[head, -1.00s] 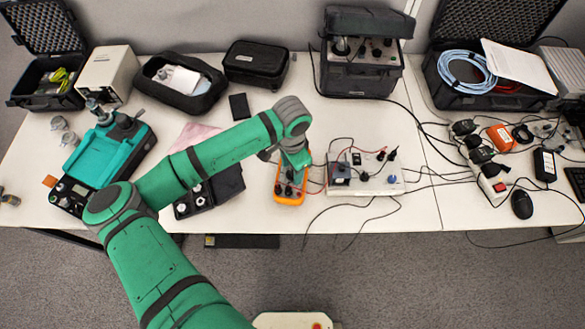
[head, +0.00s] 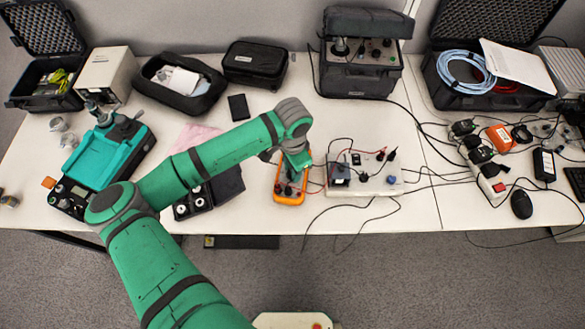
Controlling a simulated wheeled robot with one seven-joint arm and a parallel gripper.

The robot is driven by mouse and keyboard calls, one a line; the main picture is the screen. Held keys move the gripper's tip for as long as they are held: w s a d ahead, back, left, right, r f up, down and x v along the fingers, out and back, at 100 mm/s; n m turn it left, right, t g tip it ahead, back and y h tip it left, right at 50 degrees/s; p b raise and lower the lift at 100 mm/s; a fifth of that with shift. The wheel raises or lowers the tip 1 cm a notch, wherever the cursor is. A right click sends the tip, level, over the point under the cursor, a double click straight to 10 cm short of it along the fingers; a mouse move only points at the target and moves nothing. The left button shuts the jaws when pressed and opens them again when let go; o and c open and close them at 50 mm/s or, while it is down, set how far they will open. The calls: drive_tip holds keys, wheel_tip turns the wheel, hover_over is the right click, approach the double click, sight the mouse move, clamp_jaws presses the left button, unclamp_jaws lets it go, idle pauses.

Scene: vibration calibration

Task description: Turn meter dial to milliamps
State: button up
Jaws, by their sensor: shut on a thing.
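The meter (head: 291,199) is a handheld unit with an orange-yellow rim and a dark face, lying on the white table near its front edge. Red and black leads run from its right side. My gripper (head: 291,176) reaches down from above onto the middle of the meter's face, where the dial sits. The gripper is shut on the dial, but the fingertips are small and partly covered by my green wrist. The dial itself is mostly hidden, so its setting cannot be read. The upper part of the meter is also hidden behind my wrist.
A white board with knobs and leads (head: 372,187) stands close to the meter's right. A dark box with round knobs (head: 222,189) lies to its left. A black case with instruments (head: 360,75) stands behind. Loose black cables (head: 322,212) cross the table's front edge.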

drive_tip(key=shift+s+a, duration=0.2)
drive_tip(key=shift+a, duration=0.1)
drive_tip(key=shift+d+m, duration=0.25)
drive_tip(key=shift+m, duration=0.45)
drive_tip(key=shift+w+m, duration=0.15)
drive_tip(key=shift+m, duration=0.25)
drive_tip(key=shift+a, duration=0.1)
idle(0.8)
drive_tip(key=shift+s, duration=0.2)
drive_tip(key=o, duration=1.1)
drive_tip(key=shift+c, duration=0.2)
drive_tip(key=shift+w, duration=0.1)
